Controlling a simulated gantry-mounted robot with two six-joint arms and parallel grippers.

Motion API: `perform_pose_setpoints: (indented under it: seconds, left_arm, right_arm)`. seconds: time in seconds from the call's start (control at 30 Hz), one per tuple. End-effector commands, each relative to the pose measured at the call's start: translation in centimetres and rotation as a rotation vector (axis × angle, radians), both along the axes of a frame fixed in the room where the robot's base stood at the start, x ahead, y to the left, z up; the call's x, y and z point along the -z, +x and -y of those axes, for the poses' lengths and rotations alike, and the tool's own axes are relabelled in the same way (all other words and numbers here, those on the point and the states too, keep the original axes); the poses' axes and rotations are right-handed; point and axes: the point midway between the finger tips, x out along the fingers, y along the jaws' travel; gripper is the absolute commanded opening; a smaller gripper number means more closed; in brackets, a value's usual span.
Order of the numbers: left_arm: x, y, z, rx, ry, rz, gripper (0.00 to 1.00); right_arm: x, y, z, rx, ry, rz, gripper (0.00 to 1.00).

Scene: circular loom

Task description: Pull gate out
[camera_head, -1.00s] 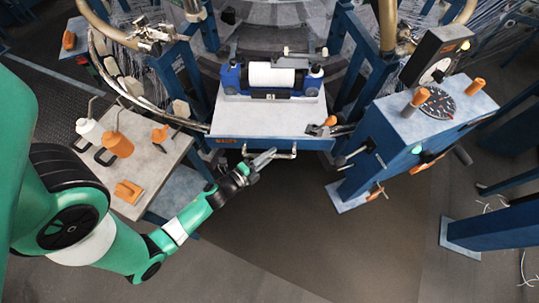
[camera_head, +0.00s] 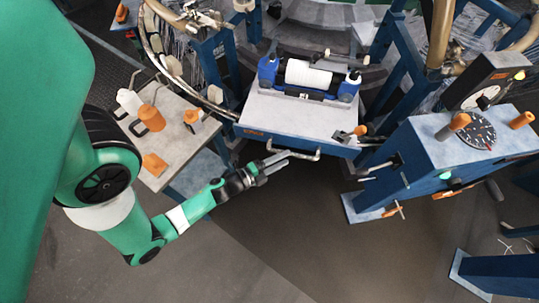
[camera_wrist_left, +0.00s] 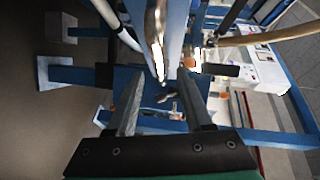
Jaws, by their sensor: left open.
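The gate (camera_head: 295,118) is a grey-topped blue panel in the middle of the head view, with a bent metal handle (camera_head: 306,157) along its front edge. My left gripper (camera_head: 285,162) is open at the left part of this handle. In the left wrist view the two fingers (camera_wrist_left: 160,107) are spread, with a shiny metal bar (camera_wrist_left: 156,45), seemingly the handle, ahead of the gap between them. I cannot tell whether a finger touches the handle. My right gripper is not in view.
A white roll (camera_head: 308,74) in a blue holder sits on the gate. A side table (camera_head: 180,150) with orange and white bottles stands left. A blue control stand (camera_head: 425,150) with a dial stands right. The floor in front of the gate is clear.

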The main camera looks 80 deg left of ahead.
Motion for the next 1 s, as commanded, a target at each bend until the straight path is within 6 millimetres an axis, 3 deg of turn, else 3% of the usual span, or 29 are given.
perform_pose_setpoints:
  seconds: [0.13, 0.3, 1.0]
  left_arm:
    - [-1.1, -3.8, 1.4, -0.011, -0.005, -0.004, 0.52]
    - [-1.2, -5.5, 2.0, -0.011, 0.006, 0.0, 0.52]
    - [-1.1, -6.4, 2.9, 0.001, 0.0, 0.001, 0.52]
  right_arm:
    - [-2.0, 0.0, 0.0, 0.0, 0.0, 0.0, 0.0]
    - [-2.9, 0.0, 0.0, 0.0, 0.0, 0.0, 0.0]
    - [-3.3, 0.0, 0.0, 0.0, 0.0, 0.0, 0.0]
